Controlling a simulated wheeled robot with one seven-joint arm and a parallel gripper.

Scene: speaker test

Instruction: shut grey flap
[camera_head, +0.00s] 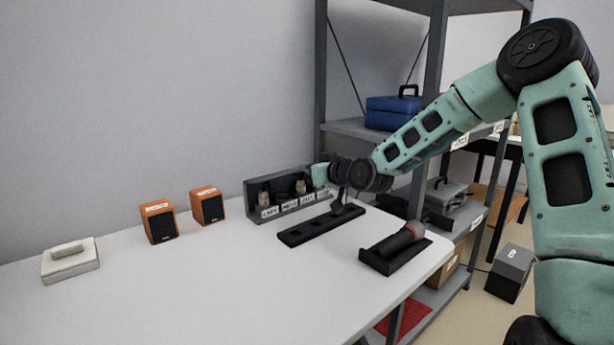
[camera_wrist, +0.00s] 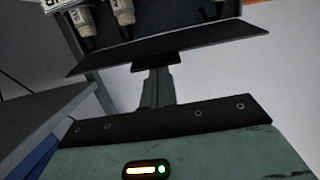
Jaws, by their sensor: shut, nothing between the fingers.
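A grey rack (camera_head: 261,196) with a labelled front stands at the back of the white table. Several bottle-like items sit in it, and it also shows upside down in the wrist view (camera_wrist: 91,63). I cannot tell for sure which part is the grey flap. A flat dark panel (camera_wrist: 205,45) crosses the wrist view just ahead of my fingers; it may be the flap. My gripper (camera_wrist: 155,68) is shut and empty, its tips at or very near this panel; contact is unclear.
A black slotted strip (camera_head: 318,227) lies before the rack, and a black tray (camera_head: 393,262) with a dark cylindrical item is nearer. Two orange speakers (camera_head: 158,221) and a pale block (camera_head: 70,262) stand left. Grey shelving (camera_head: 321,80) rises behind. The table's front middle is clear.

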